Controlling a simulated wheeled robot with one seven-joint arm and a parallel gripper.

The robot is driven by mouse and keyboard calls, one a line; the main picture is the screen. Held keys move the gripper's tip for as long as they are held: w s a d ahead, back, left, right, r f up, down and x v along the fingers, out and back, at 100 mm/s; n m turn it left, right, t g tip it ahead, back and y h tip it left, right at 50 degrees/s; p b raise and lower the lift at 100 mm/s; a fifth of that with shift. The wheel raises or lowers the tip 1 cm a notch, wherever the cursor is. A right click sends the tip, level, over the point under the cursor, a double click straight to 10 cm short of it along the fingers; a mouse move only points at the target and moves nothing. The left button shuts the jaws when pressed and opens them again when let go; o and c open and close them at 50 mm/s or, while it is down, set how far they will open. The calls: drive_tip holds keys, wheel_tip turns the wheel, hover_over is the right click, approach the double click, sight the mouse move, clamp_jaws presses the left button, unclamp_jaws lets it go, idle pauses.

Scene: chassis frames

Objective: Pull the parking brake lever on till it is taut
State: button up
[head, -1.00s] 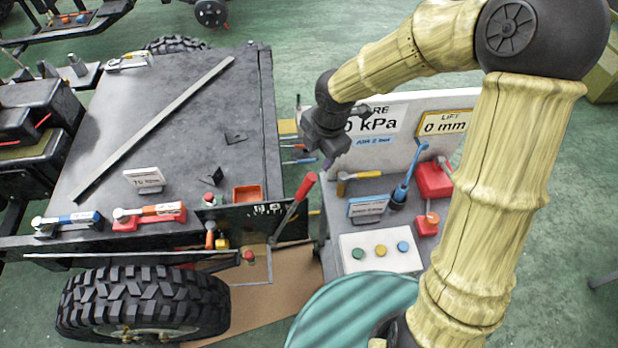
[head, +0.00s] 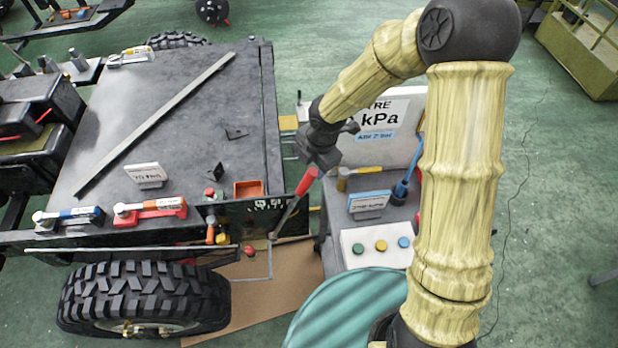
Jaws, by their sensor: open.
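The parking brake lever (head: 293,204) is a grey bar with a red grip (head: 306,181) at its top. It rises from the right front corner of the dark chassis and tilts up to the right. My gripper (head: 322,163) is open, close above the red grip in the picture. Its fingers point down and I cannot tell whether they touch the grip or stand apart from it. The lever's lower end is near the black panel (head: 262,222) at the chassis edge.
A bench with three round buttons (head: 380,246), a blue-topped sign (head: 368,203) and a white display board (head: 375,125) stands right of the lever. A tyre (head: 142,298) is at the front left. An orange tray (head: 249,189) sits on the chassis top (head: 110,120).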

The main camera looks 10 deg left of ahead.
sight(309, 178)
drive_tip(key=f, duration=0.3)
drive_tip(key=w+a+f, duration=0.1)
drive_tip(key=f, duration=0.5)
drive_tip(key=shift+w+a, duration=0.15)
drive_tip(key=shift+c, duration=0.4)
clamp_jaws()
